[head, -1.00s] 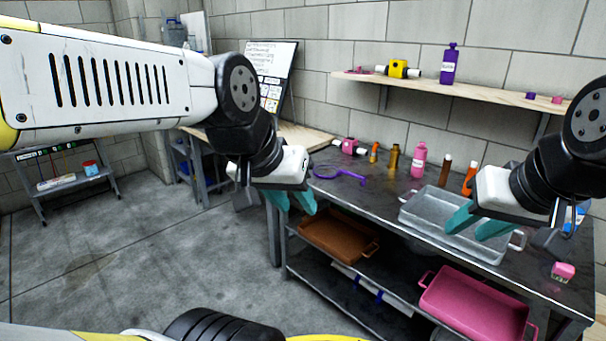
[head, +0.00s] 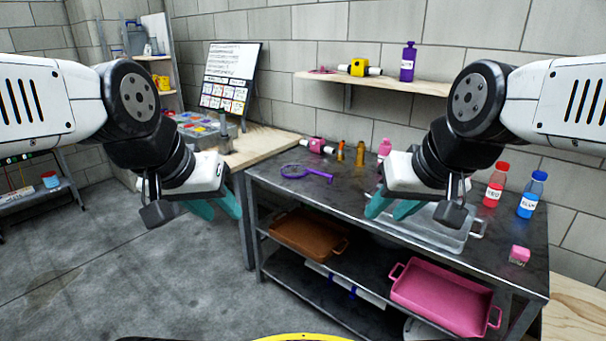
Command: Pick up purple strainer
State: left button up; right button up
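The purple strainer (head: 318,173) lies flat on the dark metal table (head: 345,190), near its left back part. Its round ring is on the left and its handle points right. My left gripper (head: 223,213) is to the left of the table, apart from the strainer, with its teal fingers spread and nothing between them. My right gripper (head: 384,214) is right of the strainer, in front of the clear tray in this view. Its fingers are also spread and empty.
A clear tray (head: 430,234) sits on the table, partly hidden by my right gripper. Brown (head: 300,235) and pink (head: 440,300) trays are below.

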aim_at(290, 172)
jog(key=i+j+z, duration=0.1)
jog(key=i, duration=1.7)
